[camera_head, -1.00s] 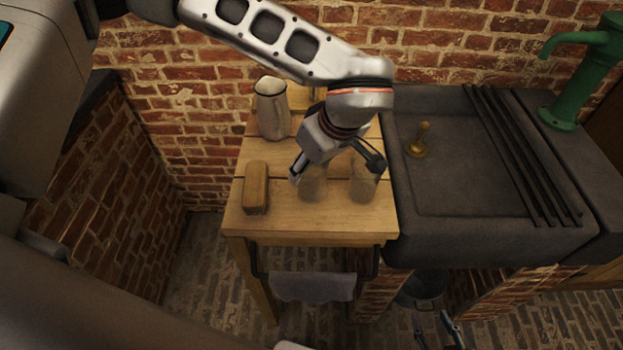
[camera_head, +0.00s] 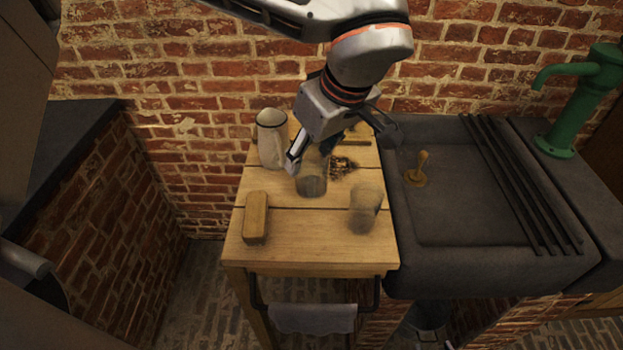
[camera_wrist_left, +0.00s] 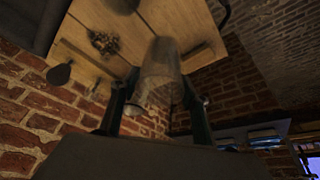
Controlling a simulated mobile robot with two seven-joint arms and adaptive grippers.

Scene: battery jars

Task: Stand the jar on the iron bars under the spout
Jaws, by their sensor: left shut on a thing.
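My left gripper (camera_head: 318,160) is shut on a clear glass jar (camera_head: 312,178) and holds it over the wooden table. In the left wrist view the jar (camera_wrist_left: 162,65) shows between the two fingers. A second, similar glass jar (camera_head: 365,210) stands on the table to the right, apart from the gripper. The dark iron bars (camera_head: 512,185) lie across the stone sink at the right, with nothing on them. The green pump's spout (camera_head: 545,74) juts out above and beyond them. Of my right gripper, only possible tips show at the bottom edge, too dark to judge.
A white jug (camera_head: 271,140) stands at the table's back left, and a tan block (camera_head: 256,217) at its front left. A dark pile (camera_head: 343,168) lies behind the jars. A brass plug-like piece (camera_head: 417,170) stands in the stone sink (camera_head: 450,262). A cloth (camera_head: 312,318) hangs in front.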

